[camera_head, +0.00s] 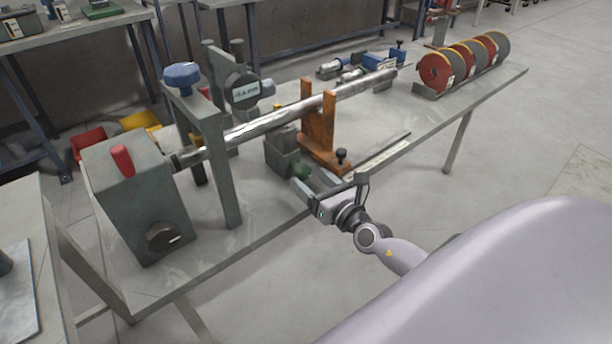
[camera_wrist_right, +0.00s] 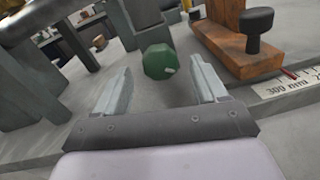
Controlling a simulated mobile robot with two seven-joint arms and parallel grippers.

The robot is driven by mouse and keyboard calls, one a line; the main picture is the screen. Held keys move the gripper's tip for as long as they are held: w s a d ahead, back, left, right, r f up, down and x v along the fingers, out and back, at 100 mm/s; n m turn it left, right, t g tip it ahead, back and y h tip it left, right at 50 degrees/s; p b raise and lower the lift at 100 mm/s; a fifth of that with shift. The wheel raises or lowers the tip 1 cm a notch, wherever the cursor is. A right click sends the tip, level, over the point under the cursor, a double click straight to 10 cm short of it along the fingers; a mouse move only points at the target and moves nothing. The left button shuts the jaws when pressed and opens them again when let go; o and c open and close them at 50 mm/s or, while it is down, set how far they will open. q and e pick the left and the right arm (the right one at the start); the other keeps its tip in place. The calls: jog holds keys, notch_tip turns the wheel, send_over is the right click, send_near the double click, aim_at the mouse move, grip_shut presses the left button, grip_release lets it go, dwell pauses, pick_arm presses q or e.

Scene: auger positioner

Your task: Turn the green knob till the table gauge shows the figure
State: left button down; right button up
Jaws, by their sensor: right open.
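The green knob (camera_wrist_right: 160,62) sits low on the grey block under the shaft. It has a small pale pointer on its face. In the head view the knob (camera_head: 301,171) shows just beyond my right gripper. My right gripper (camera_wrist_right: 165,84) is open, its two fingers on either side of the knob in the picture and apart from it; nothing is between them. The gauge (camera_head: 246,91) with a small display stands on a post behind the shaft; its figure is too small to read surely. My left gripper is not in view.
A scale strip (camera_head: 377,157) marked in mm runs along the table's front edge. An orange bracket (camera_head: 318,140) with a black knob (camera_wrist_right: 256,22) stands right of the green knob. A long steel shaft (camera_head: 270,122) passes above. A grey frame (camera_head: 217,160) stands left.

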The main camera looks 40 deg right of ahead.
jog(key=shift+w, duration=1.25)
jog(key=c, duration=1.1)
jog(key=shift+o, duration=0.2)
jog(key=shift+m, duration=0.3)
